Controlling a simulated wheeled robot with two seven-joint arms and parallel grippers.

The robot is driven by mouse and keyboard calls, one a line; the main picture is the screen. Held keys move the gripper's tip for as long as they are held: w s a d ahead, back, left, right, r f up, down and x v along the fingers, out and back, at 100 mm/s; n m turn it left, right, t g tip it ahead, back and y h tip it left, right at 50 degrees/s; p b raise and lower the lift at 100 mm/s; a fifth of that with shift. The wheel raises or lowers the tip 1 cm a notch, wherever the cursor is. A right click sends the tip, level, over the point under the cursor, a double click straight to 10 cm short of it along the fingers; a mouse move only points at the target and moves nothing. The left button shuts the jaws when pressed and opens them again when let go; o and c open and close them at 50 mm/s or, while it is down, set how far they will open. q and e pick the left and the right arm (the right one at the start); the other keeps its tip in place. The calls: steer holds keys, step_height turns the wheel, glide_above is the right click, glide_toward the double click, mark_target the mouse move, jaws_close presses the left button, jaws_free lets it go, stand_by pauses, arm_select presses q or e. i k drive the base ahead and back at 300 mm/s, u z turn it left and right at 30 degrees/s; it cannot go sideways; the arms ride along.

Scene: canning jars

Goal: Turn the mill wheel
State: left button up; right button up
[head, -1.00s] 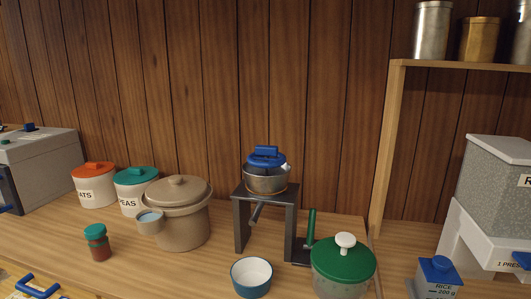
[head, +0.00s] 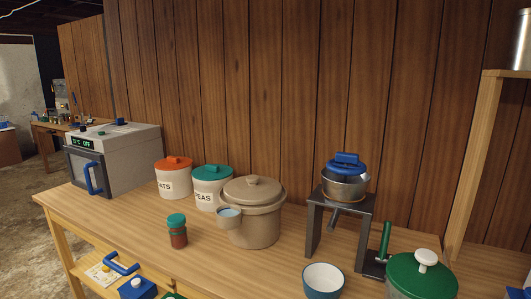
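A mill-like device stands at the right of the counter: a dark metal stand (head: 314,228) holds a steel bowl (head: 344,187) with a blue handled top (head: 345,165). A green upright lever (head: 385,241) stands at the stand's right foot. I cannot tell which part is the mill wheel. A white-and-blue bowl (head: 323,280) sits in front of the stand. Neither of my grippers shows in the head view.
A tan pot (head: 262,230) with a small cup at its side, a teal-lidded jar (head: 177,232) and orange-lidded (head: 174,180) and teal-lidded canisters (head: 212,188) stand left. An oven (head: 115,155) is farther left. A green-lidded pot (head: 420,277) is front right. Bare counter (head: 120,210) lies front left.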

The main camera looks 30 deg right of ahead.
mark_target(342, 159)
steer(key=u, duration=0.15)
steer(key=k, duration=0.9)
steer(key=z, duration=1)
steer(key=i, duration=0.4)
